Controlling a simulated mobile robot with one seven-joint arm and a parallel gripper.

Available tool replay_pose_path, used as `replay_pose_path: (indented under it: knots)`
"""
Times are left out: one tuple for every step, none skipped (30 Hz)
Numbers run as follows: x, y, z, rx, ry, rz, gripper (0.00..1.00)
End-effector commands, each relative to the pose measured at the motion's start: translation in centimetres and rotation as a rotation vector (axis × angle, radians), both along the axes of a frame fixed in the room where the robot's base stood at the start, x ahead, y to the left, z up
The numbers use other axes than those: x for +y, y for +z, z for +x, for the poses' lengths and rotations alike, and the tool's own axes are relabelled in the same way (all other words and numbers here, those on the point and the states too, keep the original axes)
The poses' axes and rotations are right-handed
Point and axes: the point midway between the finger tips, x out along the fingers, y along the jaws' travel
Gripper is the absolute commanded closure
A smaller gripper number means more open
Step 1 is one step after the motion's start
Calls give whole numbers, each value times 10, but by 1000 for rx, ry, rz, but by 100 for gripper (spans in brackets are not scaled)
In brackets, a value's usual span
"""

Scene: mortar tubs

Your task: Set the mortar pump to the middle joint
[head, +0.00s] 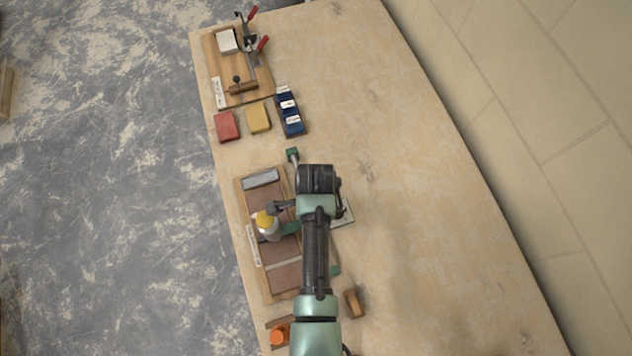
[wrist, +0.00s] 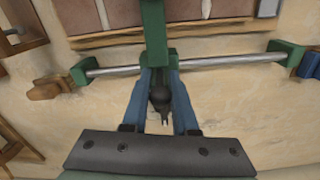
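A brick row (head: 285,249) with pale joints lies in a wooden tray on the bench. The mortar pump (head: 267,223), a pale body with a yellow top, stands over the row. A green arm (wrist: 153,25) runs from over the bricks to a green slide block (wrist: 158,58) on a metal rod (wrist: 225,62). In the wrist view this arm lies over a brick, between two joints (wrist: 103,14) (wrist: 207,9). My gripper (wrist: 160,85) has its blue fingers on both sides of a dark knob (wrist: 160,97) by the block and looks shut on it.
Green brackets (wrist: 287,52) hold the rod's ends. A wooden block (head: 354,303) and an orange-topped item (head: 279,334) are near the tray. Red (head: 227,126), yellow (head: 258,117) and blue (head: 290,112) blocks and a clamp board (head: 226,73) lie beyond. The bench's right side is clear.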

Motion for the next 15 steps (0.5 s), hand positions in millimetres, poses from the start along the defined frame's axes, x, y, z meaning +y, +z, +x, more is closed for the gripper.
replay_pose_path:
  knots:
    - [0,0,1,-2,0,0,68]
    - [0,0,1,-2,0,0,62]
    - [0,0,1,-2,0,0,55]
    - [0,0,1,-2,0,0,51]
    - [0,0,1,-2,0,0,51]
    - [0,0,0,-2,0,0,51]
    - [0,0,0,-2,0,0,51]
    - [0,0,0,-2,0,0,51]
    - [0,0,0,-1,0,0,51]
    - [0,0,0,-1,0,0,51]
    - [0,0,0,-1,0,0,51]
    - [0,0,0,-1,0,0,51]
    - [0,1,0,-1,0,0,51]
    - [0,2,0,-2,0,0,51]
    - [0,4,1,-2,0,0,51]
